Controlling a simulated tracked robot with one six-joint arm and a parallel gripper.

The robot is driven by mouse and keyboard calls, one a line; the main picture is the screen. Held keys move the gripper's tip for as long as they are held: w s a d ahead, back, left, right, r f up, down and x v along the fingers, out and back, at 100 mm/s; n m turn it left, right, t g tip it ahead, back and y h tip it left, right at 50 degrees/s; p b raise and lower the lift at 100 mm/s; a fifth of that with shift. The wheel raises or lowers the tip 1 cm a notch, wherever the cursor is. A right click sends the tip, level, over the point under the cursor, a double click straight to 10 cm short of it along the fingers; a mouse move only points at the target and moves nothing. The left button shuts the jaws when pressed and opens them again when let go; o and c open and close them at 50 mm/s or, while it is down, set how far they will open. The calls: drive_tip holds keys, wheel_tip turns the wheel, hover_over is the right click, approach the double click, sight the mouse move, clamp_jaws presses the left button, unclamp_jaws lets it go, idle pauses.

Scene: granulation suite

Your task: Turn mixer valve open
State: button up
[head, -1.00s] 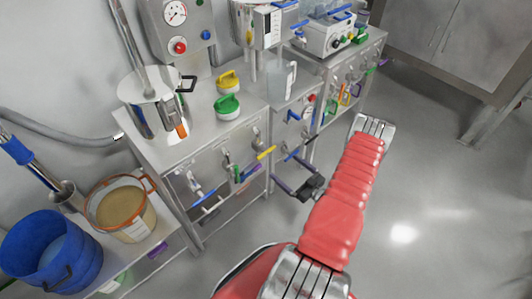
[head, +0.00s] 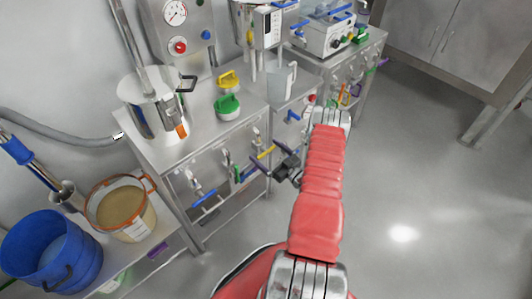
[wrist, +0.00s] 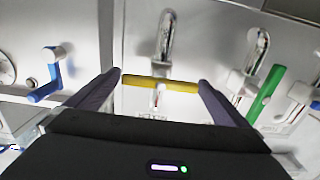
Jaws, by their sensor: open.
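A yellow valve handle (wrist: 160,84) lies crosswise between my fingertips in the wrist view, with a curved metal pipe (wrist: 166,38) rising behind it. The same yellow handle (head: 266,152) is on the steel cabinet front in the head view. My gripper (wrist: 161,76) is open, with one dark finger near each end of the handle; I cannot tell whether they touch it. In the head view my gripper (head: 270,158) is at the cabinet front. The label below the handle is too small to read, so I cannot tell which valve is the mixer's.
A green handle (wrist: 267,92) is close on the right in the wrist view; a blue handle (wrist: 46,88) is on the left. Green and yellow jars (head: 228,107) and a steel vessel (head: 152,108) stand on the cabinet top. The floor (head: 420,170) at right is clear.

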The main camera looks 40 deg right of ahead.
drive_tip(key=shift+w, duration=0.1)
drive_tip(key=c, duration=0.9)
drive_tip(key=shift+a, duration=0.15)
